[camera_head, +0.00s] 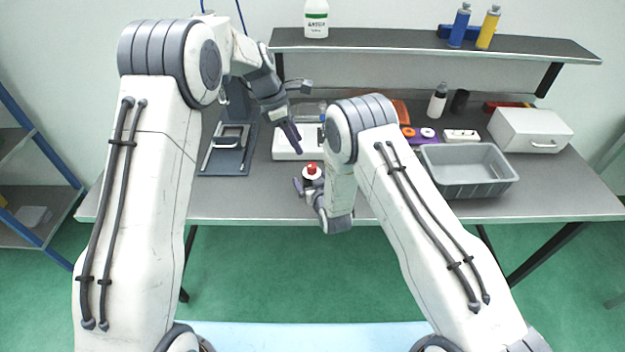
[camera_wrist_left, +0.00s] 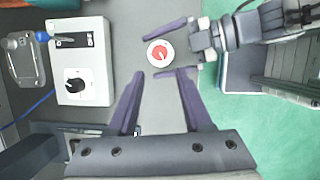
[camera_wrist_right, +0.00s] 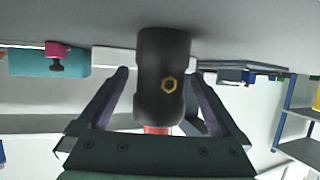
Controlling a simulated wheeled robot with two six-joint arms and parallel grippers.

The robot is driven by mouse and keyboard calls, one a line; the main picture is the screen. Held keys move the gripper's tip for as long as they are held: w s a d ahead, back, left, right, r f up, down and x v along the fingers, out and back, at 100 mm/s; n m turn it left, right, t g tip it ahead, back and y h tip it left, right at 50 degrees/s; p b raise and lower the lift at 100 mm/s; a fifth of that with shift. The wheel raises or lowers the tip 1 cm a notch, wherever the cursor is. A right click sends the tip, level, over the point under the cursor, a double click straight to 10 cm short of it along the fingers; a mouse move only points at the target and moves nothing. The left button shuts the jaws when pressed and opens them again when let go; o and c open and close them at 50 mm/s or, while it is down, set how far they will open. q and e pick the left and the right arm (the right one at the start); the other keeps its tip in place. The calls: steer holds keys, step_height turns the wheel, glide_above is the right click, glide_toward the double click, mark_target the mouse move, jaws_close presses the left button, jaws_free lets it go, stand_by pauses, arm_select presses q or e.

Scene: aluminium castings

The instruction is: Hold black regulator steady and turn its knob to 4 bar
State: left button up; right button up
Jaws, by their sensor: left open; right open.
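The black regulator (camera_wrist_right: 164,60) stands on the table near its front edge, marked with a gold hexagon in the right wrist view. Its round white top with a red knob shows in the head view (camera_head: 311,171) and from above in the left wrist view (camera_wrist_left: 160,53). My right gripper (camera_wrist_right: 158,88) is open, low over the table, with one finger on each side of the regulator; contact cannot be told. My left gripper (camera_wrist_left: 160,75) is open and empty, above the table and short of the knob in its own view. The pointer's reading is too small to tell.
A white box with a black dial (camera_wrist_left: 77,86) stands close behind the regulator. A dark stand (camera_head: 228,160) is to its left. A grey bin (camera_head: 468,184) and a white case (camera_head: 530,140) are on the right. A shelf (camera_head: 430,42) runs along the back.

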steer(key=c, duration=1.5)
arm_select(q)
steer(key=shift+o, duration=1.2)
arm_select(e)
jaws_close()
arm_select(q)
step_height(320, 180, up, 3)
steer(key=n+y, duration=0.4)
steer(key=n, duration=0.4)
glide_above(312, 165)
steer(key=shift+g, duration=0.3)
step_height(312, 165, down, 12)
steer(key=shift+f, duration=0.1)
